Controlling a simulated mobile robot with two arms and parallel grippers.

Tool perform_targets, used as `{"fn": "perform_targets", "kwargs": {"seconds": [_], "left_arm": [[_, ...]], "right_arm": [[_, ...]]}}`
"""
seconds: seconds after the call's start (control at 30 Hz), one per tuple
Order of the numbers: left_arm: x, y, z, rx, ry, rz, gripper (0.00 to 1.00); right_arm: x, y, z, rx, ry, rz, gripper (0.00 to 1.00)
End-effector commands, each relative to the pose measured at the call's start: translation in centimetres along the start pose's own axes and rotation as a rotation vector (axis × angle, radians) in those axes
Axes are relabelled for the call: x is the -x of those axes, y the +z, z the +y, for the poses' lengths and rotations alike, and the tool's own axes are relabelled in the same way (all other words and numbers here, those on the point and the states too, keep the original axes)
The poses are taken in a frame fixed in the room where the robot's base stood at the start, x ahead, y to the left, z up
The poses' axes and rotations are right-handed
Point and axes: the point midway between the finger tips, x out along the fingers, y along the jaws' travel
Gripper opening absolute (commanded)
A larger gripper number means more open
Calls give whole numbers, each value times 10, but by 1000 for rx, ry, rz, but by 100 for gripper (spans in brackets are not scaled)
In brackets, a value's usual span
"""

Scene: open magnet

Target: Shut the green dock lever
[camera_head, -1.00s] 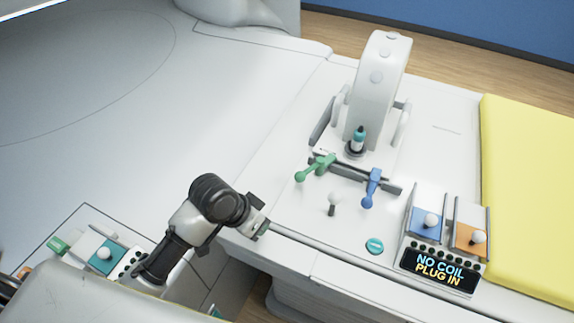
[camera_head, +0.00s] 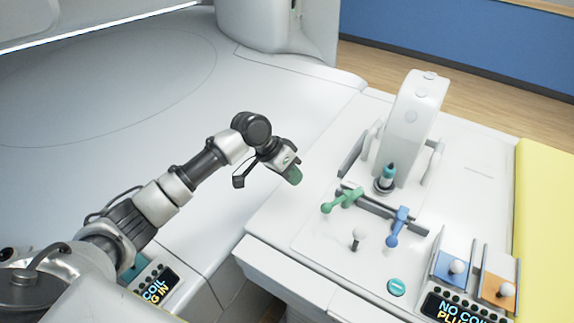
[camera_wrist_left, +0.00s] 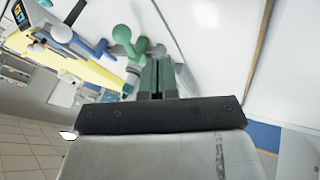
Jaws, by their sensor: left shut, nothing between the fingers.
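The green dock lever (camera_head: 342,201) has a round knob and sits at the left end of the dock's dark rail, its knob end pointing left toward the front in the head view. The left wrist view also shows the green lever (camera_wrist_left: 123,36), just left of and beyond the fingers. My left gripper (camera_head: 293,177) is shut and empty, to the left of the lever and apart from it. Its green fingers (camera_wrist_left: 158,78) lie together in the left wrist view. My right gripper is not in view.
A blue lever (camera_head: 398,228) stands at the rail's right end. A white arched coil (camera_head: 413,110) rises behind the dock. A small white-knobbed lever (camera_head: 357,237) and a teal button (camera_head: 397,288) are in front. The white surface left of the dock is clear.

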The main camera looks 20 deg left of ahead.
Motion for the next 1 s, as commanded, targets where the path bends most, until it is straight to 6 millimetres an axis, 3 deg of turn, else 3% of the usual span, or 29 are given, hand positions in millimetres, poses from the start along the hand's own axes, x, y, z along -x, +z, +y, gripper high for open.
{"fn": "perform_targets", "kwargs": {"seconds": [0.2, 0.43, 1.0], "left_arm": [[-46, 0, 2, 1, 2, -3, 0], [-60, 2, 28, -2, 1, 0, 0], [-69, -1, 41, 9, -3, 5, 0]], "right_arm": [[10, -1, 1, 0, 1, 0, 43], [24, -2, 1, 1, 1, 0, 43], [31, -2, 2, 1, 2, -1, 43]]}}
